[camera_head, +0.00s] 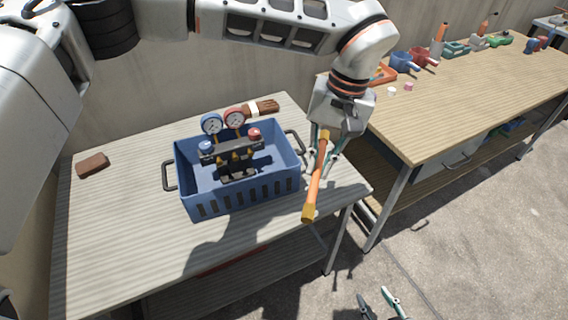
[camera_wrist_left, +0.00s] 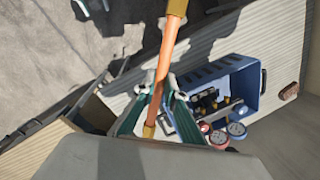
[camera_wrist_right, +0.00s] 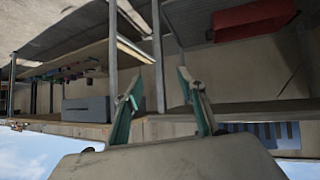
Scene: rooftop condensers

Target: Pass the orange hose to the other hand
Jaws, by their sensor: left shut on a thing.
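The orange hose (camera_head: 315,184) is a short straight tube with yellow-brown ends. My left gripper (camera_head: 325,155) is shut on it near its upper end, and the hose hangs tilted over the right edge of the near table. In the left wrist view the hose (camera_wrist_left: 168,45) runs between the fingers (camera_wrist_left: 162,93), with its longer part reaching past the fingertips. My right gripper (camera_head: 375,296) shows only its fingertips at the bottom of the head view, low and apart from the hose. In the right wrist view its fingers (camera_wrist_right: 158,80) are spread and empty.
A blue crate (camera_head: 240,199) holding a gauge manifold (camera_head: 232,150) stands on the near table (camera_head: 110,230), close left of the hose. A brown block (camera_head: 92,165) and a brush (camera_head: 262,108) lie there. A wooden bench (camera_head: 460,110) with several small items stands right.

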